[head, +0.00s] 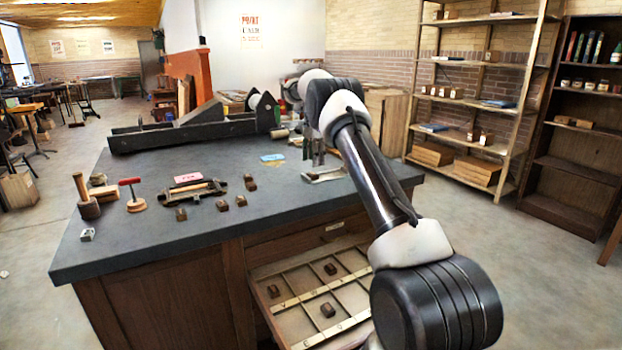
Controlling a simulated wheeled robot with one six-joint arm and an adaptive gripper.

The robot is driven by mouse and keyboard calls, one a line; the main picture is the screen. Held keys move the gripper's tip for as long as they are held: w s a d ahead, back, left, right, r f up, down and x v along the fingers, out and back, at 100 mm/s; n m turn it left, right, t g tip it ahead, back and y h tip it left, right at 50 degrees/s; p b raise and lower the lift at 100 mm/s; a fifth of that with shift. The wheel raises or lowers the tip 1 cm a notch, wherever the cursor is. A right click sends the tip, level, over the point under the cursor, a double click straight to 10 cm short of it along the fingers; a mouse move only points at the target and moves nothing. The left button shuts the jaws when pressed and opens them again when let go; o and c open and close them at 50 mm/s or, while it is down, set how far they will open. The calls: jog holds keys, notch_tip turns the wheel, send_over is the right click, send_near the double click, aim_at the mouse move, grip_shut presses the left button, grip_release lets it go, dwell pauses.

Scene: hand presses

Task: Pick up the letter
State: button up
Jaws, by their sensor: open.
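Several small brown letter blocks lie loose on the dark worktop, one of them (250,183) beside the flat frame and another (181,214) nearer the front. More letter blocks (328,310) lie in the compartments of the open drawer (283,313). I cannot tell which one is the task's letter, as no markings are readable. My gripper (313,150) appears at the far side of the worktop, partly hidden by my arm. Its two slim dark fingers point down, apart, with no block visible between them. It is well behind and right of the loose blocks.
A long dark press (190,132) stands at the back of the worktop (130,243). The worktop's front middle is clear. Shelves (470,100) stand right.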

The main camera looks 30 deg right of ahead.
aim_at(314, 173)
jog(key=f, duration=0.5)
jog(key=shift+s+a+f, duration=0.1)
jog(key=shift+s+f, duration=0.15)
jog(key=shift+f, duration=0.15)
jog(key=shift+f, duration=0.1)
jog(key=c, duration=0.8)
